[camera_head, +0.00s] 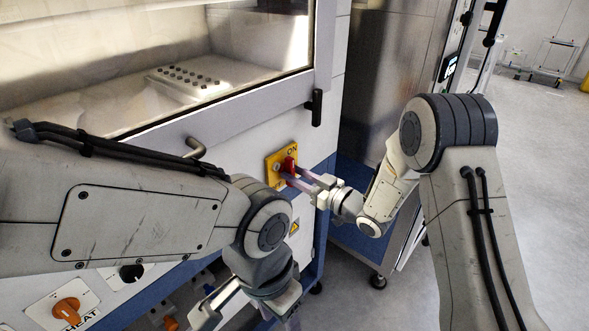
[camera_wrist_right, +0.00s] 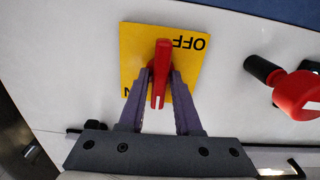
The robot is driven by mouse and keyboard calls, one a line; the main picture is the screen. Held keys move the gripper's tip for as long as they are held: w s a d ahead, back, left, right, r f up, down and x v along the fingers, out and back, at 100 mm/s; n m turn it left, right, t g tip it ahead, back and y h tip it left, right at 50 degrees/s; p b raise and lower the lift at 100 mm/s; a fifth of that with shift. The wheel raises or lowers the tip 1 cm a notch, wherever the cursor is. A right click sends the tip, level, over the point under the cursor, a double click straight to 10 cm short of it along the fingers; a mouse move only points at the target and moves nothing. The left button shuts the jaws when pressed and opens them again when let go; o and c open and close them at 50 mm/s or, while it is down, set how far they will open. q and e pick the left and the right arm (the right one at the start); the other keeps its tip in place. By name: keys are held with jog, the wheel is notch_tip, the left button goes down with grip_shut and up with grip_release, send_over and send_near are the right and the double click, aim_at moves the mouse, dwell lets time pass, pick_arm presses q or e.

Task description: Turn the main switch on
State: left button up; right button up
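The main switch has a red handle (camera_head: 290,162) on a yellow plate (camera_head: 270,168) on the machine's front. In the right wrist view, the red handle (camera_wrist_right: 162,68) stands nearly upright in the picture on the yellow plate (camera_wrist_right: 135,50). Upside-down OFF shows above it, and part of ON at the plate's lower left corner. My left gripper (camera_head: 250,316) is open and empty, low in the picture and partly cut off.
An orange HEAT knob (camera_head: 67,308) and a black knob (camera_head: 131,272) sit on the panel at lower left. A red knob on a black stem (camera_wrist_right: 300,93) stands beside the switch plate. A black handle (camera_head: 315,107) juts from the window frame.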

jog(key=shift+o, duration=1)
jog(key=v, duration=0.6)
